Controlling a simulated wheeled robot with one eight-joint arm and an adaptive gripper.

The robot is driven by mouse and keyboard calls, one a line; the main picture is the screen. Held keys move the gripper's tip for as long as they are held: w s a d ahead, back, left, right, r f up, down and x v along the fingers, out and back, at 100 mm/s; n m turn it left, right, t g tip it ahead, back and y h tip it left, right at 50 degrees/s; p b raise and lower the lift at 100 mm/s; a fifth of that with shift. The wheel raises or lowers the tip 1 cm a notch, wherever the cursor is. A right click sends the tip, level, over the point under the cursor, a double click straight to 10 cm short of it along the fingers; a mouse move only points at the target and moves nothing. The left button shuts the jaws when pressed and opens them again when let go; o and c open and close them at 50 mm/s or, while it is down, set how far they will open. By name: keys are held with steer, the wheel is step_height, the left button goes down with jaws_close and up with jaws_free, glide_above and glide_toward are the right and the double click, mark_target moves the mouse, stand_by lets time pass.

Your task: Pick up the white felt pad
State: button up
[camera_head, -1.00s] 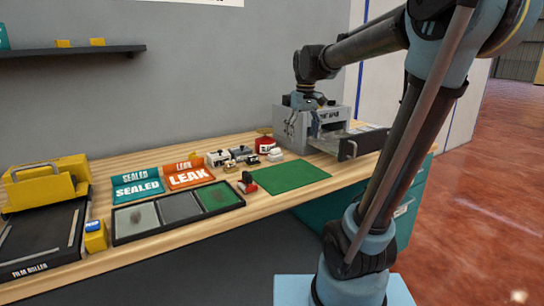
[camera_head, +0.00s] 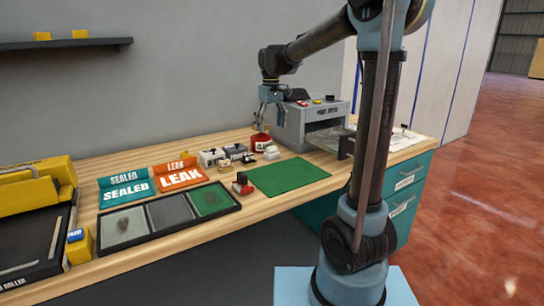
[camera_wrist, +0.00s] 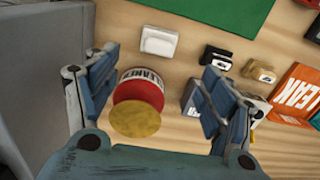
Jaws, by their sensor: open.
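The white felt pad appears to be the small white block with a rounded top (camera_wrist: 158,41) in the wrist view, on the wooden bench. In the head view it shows (camera_head: 272,153) in front of a red jar. My gripper (camera_wrist: 160,70) is open and empty. It points down above the bench, its fingers on either side of the red jar (camera_wrist: 138,88) in the picture. The pad lies beyond the fingertips, apart from them. In the head view my gripper (camera_head: 264,118) hangs above the red jar beside the grey box, its fingertips hard to make out.
The grey dryer-like box (camera_head: 310,125) stands close on the right. Small black-and-white (camera_wrist: 216,58) and tan (camera_wrist: 260,70) blocks sit beside the pad. A green mat (camera_head: 288,177), LEAK sign (camera_head: 180,176) and black three-part tray (camera_head: 168,213) lie nearer. The mat is clear.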

glide_above(272, 152)
steer(key=w, duration=0.1)
steer(key=f, duration=0.6)
steer(key=shift+w+a, duration=0.2)
steer(key=shift+d+f, duration=0.15)
steer(key=shift+f, duration=1.3)
steer(key=shift+d+f, duration=0.1)
steer(key=shift+f, duration=1.3)
steer(key=c, duration=1.1)
